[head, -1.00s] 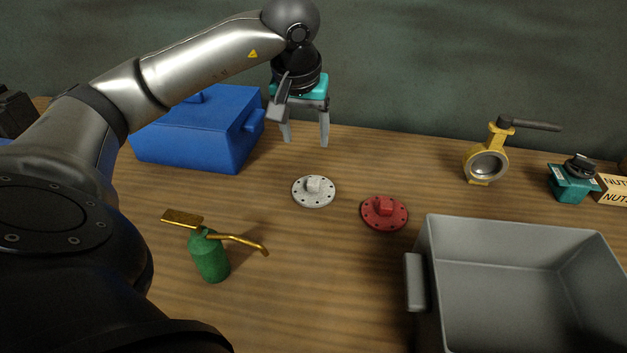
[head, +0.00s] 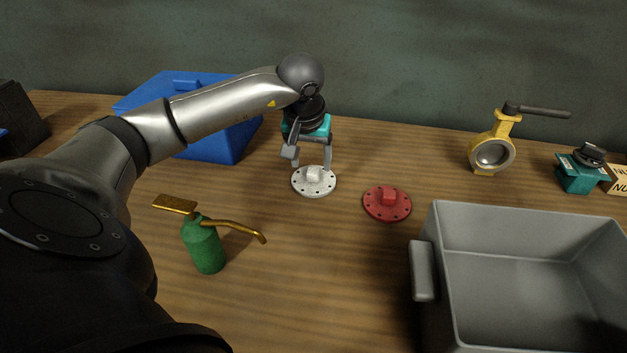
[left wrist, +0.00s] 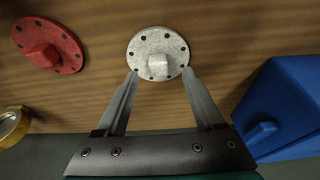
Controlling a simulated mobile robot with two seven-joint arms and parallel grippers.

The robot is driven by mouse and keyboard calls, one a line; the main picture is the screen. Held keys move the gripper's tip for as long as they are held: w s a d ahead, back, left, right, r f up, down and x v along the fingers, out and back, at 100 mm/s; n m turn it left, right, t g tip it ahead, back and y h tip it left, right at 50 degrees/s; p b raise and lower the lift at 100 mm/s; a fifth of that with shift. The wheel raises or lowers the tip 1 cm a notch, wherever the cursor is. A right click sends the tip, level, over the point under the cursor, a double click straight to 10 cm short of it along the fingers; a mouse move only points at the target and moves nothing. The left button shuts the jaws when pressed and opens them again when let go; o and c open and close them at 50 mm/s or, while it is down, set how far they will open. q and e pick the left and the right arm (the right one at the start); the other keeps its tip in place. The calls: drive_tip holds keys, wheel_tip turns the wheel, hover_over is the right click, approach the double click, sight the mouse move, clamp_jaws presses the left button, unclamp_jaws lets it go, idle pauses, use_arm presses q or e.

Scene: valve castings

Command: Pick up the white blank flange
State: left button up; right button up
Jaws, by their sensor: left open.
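The white blank flange (head: 314,181) is a flat speckled disc with bolt holes and a square boss on top, lying on the wooden table. It also shows at the top middle of the left wrist view (left wrist: 158,53). My left gripper (head: 312,162) is open and empty, just behind and above the flange in the head view. In the left wrist view its fingertips (left wrist: 160,71) are apart, near the flange's lower edge, with the boss between and just beyond them. I cannot tell whether they touch the flange. My right gripper is not in view.
A green oil can (head: 205,247) stands front left, a blue box (head: 222,143) behind left. A yellow valve (head: 493,152) and a teal part (head: 580,175) stand at back right.

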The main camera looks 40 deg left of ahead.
sight(313, 170)
use_arm(q)
drive_tip(key=x, duration=0.4)
drive_tip(key=shift+w+b, duration=0.15)
drive_tip(key=shift+b, duration=0.2)
drive_tip(key=shift+c, duration=0.3)
clamp_jaws()
idle(0.6)
drive_tip(key=shift+w+r, duration=0.1)
